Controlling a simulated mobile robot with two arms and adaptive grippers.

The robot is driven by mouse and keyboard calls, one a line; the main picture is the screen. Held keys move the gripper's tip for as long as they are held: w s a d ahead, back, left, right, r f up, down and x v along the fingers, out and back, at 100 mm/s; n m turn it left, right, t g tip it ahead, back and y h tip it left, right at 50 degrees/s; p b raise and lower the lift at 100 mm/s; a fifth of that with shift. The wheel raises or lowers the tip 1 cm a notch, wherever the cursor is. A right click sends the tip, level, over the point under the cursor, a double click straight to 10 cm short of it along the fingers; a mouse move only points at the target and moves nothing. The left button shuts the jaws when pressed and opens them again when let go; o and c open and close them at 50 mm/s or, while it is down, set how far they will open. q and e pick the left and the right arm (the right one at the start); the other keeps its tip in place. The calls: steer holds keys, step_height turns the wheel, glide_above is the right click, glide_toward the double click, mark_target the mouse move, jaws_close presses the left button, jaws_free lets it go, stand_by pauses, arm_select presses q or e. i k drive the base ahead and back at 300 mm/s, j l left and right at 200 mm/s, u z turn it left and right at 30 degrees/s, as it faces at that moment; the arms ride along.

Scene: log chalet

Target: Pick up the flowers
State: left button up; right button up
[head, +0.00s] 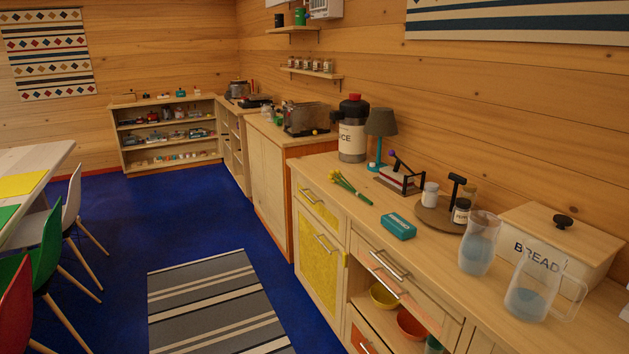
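The flowers (349,186) lie on the wooden counter (340,216) near its front edge. They are a small bunch with long green stems and yellow heads at the left end. They lie between the teal lamp and the drawer front, with clear wood around them. Neither of my grippers shows in the head view.
A teal box (398,225) lies right of the flowers. Behind stand a lamp (380,130), a large jar (353,130) and a black-framed device (400,177). Glass pitchers (536,285) and a bread box (560,240) fill the right. Chairs (52,240) stand left; blue floor is open.

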mark_target(333, 174)
steer(key=i+j+u, duration=0.35)
steer(key=i, duration=0.5)
steer(key=i+u, duration=0.35)
steer(key=i, duration=0.55)
steer(key=i+j+z, duration=0.1)
steer(key=i+z, duration=0.3)
steer(key=i, duration=0.2)
steer(key=i+j+z, duration=0.4)
steer(key=i, duration=0.15)
steer(key=i+j+z, duration=0.4)
steer(key=i+l, duration=0.05)
steer(key=i, duration=0.05)
